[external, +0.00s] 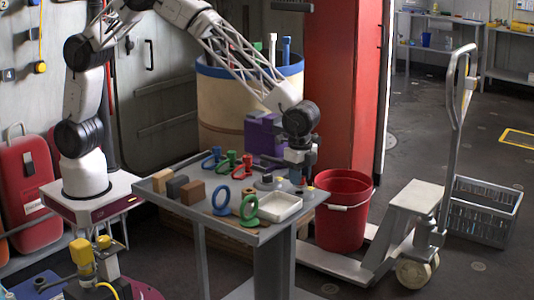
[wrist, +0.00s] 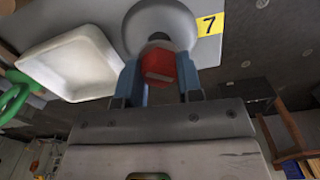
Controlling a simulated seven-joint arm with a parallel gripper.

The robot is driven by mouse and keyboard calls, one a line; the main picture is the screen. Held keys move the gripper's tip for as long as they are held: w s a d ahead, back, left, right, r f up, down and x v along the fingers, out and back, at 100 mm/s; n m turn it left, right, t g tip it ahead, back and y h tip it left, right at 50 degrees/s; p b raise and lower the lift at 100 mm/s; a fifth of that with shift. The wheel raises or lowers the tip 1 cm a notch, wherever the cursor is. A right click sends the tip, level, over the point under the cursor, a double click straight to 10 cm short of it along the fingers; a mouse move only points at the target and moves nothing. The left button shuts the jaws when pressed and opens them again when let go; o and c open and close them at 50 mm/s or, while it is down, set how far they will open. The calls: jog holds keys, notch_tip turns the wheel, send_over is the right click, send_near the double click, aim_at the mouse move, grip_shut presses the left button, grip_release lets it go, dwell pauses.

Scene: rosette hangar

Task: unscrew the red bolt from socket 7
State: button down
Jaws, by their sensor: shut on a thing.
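My gripper (wrist: 157,80) is shut on the red bolt (wrist: 160,66), with one blue finger on each side of its hexagonal head. The bolt is over the round grey socket (wrist: 160,22) next to the yellow label 7 (wrist: 210,25). The bolt's shank is hidden behind its head, so I cannot tell how deep it sits. In the external view my gripper (external: 298,177) points down at the right end of the grey table (external: 185,217). I cannot make out the held bolt there.
A white tray (external: 272,207) lies close to my gripper; it also shows in the wrist view (wrist: 72,62). Blue (external: 222,200) and green (external: 249,211) rings, several blocks and small coloured ringed pieces share the table. A purple block (external: 262,136) stands behind. A red bucket (external: 343,213) is beyond the right edge.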

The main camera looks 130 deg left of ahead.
jog(key=shift+r, duration=0.1)
dwell(0.3)
jog(key=shift+r, duration=2.45)
